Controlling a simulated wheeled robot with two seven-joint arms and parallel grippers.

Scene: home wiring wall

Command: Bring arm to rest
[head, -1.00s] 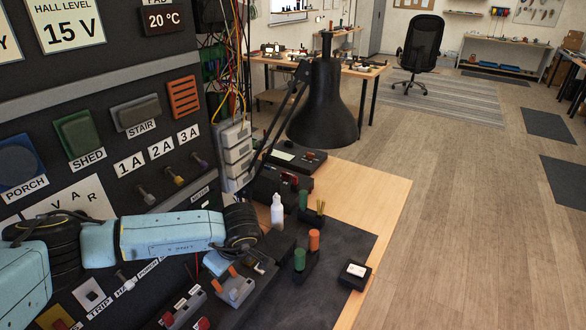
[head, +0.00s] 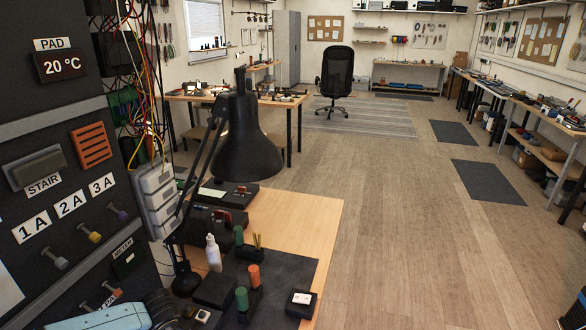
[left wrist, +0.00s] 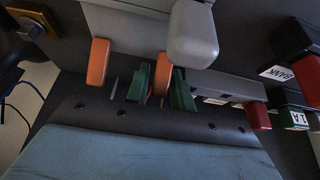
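My left arm (head: 105,319) enters the head view at the bottom left; I cannot make out its gripper clearly there. In the left wrist view my left gripper (left wrist: 160,88) shows as two green fingers with a gap between them. An orange lever (left wrist: 163,72) stands at that gap; whether the fingers touch it is hard to tell. A second orange lever (left wrist: 99,62) stands to the left. A rounded grey part (left wrist: 193,38) hides some of what lies above the fingers. My right gripper is not in view.
A dark panel (head: 30,110) with switches and pegs stands left. A white bottle (head: 213,254) and green and orange cylinders (head: 253,275) stand near the arm. The floor (head: 410,230) to the right is open.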

